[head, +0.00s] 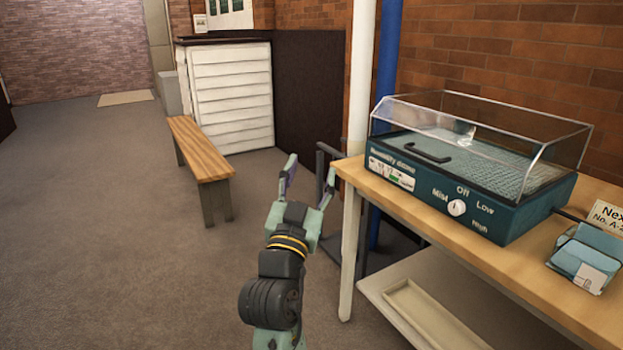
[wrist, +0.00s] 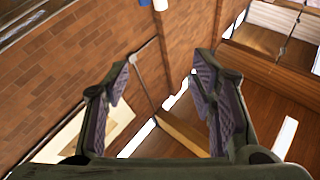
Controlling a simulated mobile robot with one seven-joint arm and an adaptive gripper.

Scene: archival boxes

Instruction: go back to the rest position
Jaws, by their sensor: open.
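My gripper (head: 309,178) is at the end of my raised arm in the head view, just left of the wooden table's (head: 375,190) left corner. Its two fingers are spread apart with nothing between them. In the wrist view my gripper (wrist: 160,85) also shows open and empty, with a brick wall and wooden surfaces behind it. Whether a finger touches the table corner cannot be told.
A teal humidity dome (head: 470,190) with a clear lid and a blue box (head: 582,262) stand on the table. A pale tray (head: 425,315) lies on the lower shelf. A wooden bench (head: 198,148) stands at the back left. The grey floor at left is clear.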

